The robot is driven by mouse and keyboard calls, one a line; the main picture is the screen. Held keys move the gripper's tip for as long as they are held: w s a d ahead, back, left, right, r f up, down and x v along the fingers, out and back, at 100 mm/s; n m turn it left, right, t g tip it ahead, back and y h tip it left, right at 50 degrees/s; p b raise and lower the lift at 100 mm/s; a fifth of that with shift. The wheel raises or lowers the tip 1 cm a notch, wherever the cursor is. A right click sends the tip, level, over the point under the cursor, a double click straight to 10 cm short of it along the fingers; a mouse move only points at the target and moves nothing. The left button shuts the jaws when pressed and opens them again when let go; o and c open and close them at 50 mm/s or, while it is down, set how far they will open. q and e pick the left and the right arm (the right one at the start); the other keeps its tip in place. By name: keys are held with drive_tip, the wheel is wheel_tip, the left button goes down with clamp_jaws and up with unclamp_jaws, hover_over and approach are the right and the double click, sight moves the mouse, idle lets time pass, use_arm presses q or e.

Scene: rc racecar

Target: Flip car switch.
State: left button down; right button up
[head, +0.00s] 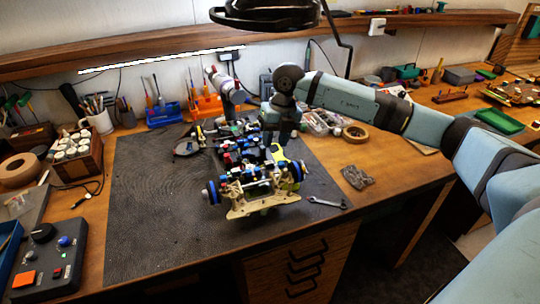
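The RC car (257,190) stands on the dark mat in the middle of the workbench. Its chassis is open, with blue wheels, a tan front plate and small blue, red and black parts on top. The switch is too small to pick out among these parts. My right arm reaches in from the right, and my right gripper (277,146) points down over the back part of the car. Its fingertips are small and blend with the car parts, so I cannot tell whether they are open or touch it. My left gripper is not in view.
The dark mat (150,215) has free room left of the car. A control box (48,262) and a wooden jar rack (76,155) stand at left. A lamp (265,14) hangs above.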

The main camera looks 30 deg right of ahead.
drive_tip(key=f, duration=0.2)
drive_tip(key=a+f, duration=0.1)
drive_tip(key=f, duration=0.1)
drive_tip(key=shift+w+f, duration=0.15)
drive_tip(key=shift+f, duration=0.15)
drive_tip(key=shift+w+a+f, duration=0.1)
drive_tip(key=shift+f, duration=0.75)
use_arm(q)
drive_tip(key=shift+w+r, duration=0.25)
use_arm(e)
drive_tip(key=shift+c, duration=0.2)
